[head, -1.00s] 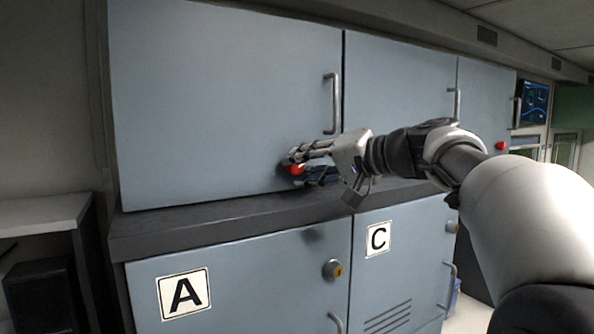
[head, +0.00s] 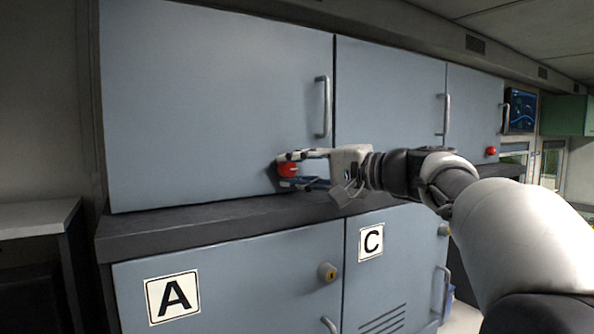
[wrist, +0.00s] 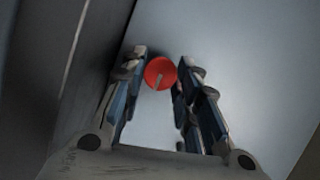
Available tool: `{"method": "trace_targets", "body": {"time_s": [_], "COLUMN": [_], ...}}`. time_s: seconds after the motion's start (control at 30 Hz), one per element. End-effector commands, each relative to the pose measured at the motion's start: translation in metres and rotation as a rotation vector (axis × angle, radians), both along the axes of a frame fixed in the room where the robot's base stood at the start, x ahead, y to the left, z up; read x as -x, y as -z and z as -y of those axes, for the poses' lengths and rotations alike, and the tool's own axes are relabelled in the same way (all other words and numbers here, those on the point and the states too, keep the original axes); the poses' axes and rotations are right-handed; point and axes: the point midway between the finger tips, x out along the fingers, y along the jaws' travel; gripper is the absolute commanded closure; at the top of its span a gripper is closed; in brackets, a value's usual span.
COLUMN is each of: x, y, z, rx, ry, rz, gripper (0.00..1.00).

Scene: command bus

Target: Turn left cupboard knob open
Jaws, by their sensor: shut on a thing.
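The red knob (head: 288,170) is on the lower part of the left upper cupboard door (head: 215,95), left of that door's handle. My gripper (head: 285,171) is at the knob, with one finger above it and one below it in the head view. In the wrist view the round red knob (wrist: 160,73) sits between the fingertips of my gripper (wrist: 160,72), with a pale line on its face. My gripper is shut on the knob. The door is flush with its neighbour.
A second red knob (head: 491,151) is on a cupboard further right. A dark ledge (head: 170,225) runs just below my gripper. Lower doors marked A (head: 172,297) and C (head: 371,243) are beneath. A vertical bar handle (head: 322,107) stands out right of the knob.

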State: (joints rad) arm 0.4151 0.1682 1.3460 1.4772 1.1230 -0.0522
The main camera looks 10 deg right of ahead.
Motion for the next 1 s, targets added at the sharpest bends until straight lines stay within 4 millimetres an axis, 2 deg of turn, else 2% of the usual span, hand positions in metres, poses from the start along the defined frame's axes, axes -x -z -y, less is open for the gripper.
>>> {"method": "trace_targets", "body": {"time_s": [0.2,0.23,0.5,0.87,1.0], "x": [0.000,0.000,0.000,0.001,0.012], "y": [-0.001,-0.001,0.000,0.000,-0.001], "z": [0.000,0.000,0.000,0.001,0.012], "rx": [0.000,0.000,0.001,0.001,0.001], "ry": [0.002,0.002,0.001,0.001,0.004], "rz": [0.002,0.002,0.001,0.001,0.001], "gripper": [0.94,0.69,0.51,0.50,0.50]}}
